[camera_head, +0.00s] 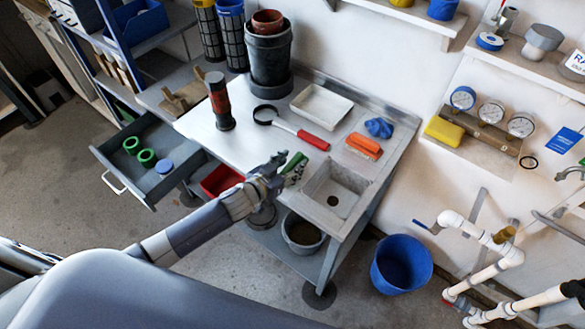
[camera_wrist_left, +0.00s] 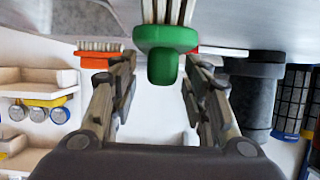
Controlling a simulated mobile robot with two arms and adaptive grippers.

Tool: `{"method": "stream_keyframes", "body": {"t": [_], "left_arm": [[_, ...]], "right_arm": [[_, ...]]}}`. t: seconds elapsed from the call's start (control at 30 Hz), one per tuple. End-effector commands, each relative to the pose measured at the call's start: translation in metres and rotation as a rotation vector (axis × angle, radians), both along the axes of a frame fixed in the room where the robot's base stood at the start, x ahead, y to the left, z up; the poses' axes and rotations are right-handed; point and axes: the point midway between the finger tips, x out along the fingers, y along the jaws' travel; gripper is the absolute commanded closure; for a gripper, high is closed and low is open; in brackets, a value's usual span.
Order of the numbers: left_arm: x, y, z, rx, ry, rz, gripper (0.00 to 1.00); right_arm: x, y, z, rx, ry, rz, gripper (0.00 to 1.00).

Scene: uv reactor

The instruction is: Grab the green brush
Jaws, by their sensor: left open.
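The green brush (camera_head: 294,161) is at the worktable near the left edge of the sink, mostly hidden by my left gripper (camera_head: 282,172) in the head view. In the left wrist view, the green brush (camera_wrist_left: 166,50) shows a rounded green end and pale bristles at the top of the picture. My left gripper's open fingers (camera_wrist_left: 158,66) stand on either side of its green end, with visible gaps. I cannot tell how deep it sits between them. My right gripper is not in view.
The worktable (camera_head: 252,150) holds an orange brush (camera_head: 363,147), a blue cloth (camera_head: 379,128), a red-handled magnifier (camera_head: 300,132), a white tray (camera_head: 321,106) and a dark red cylinder (camera_head: 219,101). The sink (camera_head: 335,190) adjoins the gripper. A blue bucket (camera_head: 401,263) stands on the floor.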

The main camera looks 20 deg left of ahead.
Motion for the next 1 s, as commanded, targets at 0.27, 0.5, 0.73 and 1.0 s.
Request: {"method": "stream_keyframes", "body": {"t": [0.27, 0.5, 0.73, 1.0], "left_arm": [[0.0, 0.0, 0.0, 0.0, 0.0, 0.0, 0.91], [0.0, 0.0, 0.0, 0.0, -0.001, 0.0, 0.91], [0.0, 0.001, 0.006, 0.002, -0.003, 0.0, 0.91], [0.0, 0.0, 0.039, 0.0, -0.005, -0.002, 0.91]], "right_arm": [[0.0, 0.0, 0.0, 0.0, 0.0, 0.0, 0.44], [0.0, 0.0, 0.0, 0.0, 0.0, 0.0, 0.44], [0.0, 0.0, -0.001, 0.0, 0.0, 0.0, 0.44], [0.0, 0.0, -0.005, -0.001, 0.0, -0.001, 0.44]]}}
